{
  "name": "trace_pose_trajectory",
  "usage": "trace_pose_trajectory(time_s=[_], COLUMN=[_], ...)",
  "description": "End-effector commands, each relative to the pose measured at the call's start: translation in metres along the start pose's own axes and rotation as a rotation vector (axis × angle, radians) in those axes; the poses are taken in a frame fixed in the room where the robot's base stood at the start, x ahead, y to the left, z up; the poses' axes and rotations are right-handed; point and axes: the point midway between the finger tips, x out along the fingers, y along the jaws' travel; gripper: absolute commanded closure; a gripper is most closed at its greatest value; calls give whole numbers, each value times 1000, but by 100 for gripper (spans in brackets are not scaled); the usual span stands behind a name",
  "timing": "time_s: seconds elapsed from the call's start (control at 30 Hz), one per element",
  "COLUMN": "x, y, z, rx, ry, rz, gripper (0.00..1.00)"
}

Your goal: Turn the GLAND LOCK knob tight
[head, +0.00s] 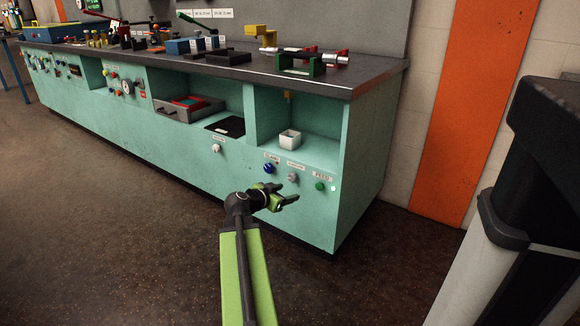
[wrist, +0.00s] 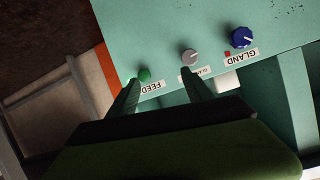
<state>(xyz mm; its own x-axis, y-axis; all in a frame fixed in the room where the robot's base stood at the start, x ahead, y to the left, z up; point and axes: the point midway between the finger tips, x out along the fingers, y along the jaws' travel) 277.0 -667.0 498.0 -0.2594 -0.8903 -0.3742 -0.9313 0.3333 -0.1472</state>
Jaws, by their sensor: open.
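The grey knob (head: 292,177) sits on the teal bench front, between a blue knob (head: 268,168) and a green one (head: 320,186). Its small label (wrist: 203,71) starts with "GLA"; the rest is hidden behind a finger in the wrist view. The grey knob (wrist: 189,57) has a pale mark on its face. My gripper (head: 289,195) is open and empty, in front of the panel and just below the grey knob in the head view. In the wrist view, my gripper (wrist: 158,77) has one finger by the grey knob and the other by the green knob. Neither clearly touches a knob.
The blue knob (wrist: 241,37) is labelled GLAND, with a small red square beside it. The green knob (wrist: 144,75) is labelled FEED. A white cup (head: 290,138) stands in the open shelf above. A dark bin (head: 540,200) stands at the right. Floor before the bench is clear.

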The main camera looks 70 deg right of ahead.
Motion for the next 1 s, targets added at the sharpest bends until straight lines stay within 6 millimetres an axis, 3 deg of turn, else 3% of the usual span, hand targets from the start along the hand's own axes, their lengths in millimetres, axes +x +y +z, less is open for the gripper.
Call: trace_pose_trajectory(time_s=[0.03, 0.2, 0.43, 0.57, 1.0], x=[-22, -52, -49, -27, 83], y=[-18, -51, -55, -58, -66], z=[-17, -19, -13, -10, -8], rx=[-15, -32, -34, -33, -31], ry=[-8, -17, -18, -17, -17], rz=[-15, -69, -77, -77, -76], gripper=[41, 41, 41, 41, 41])
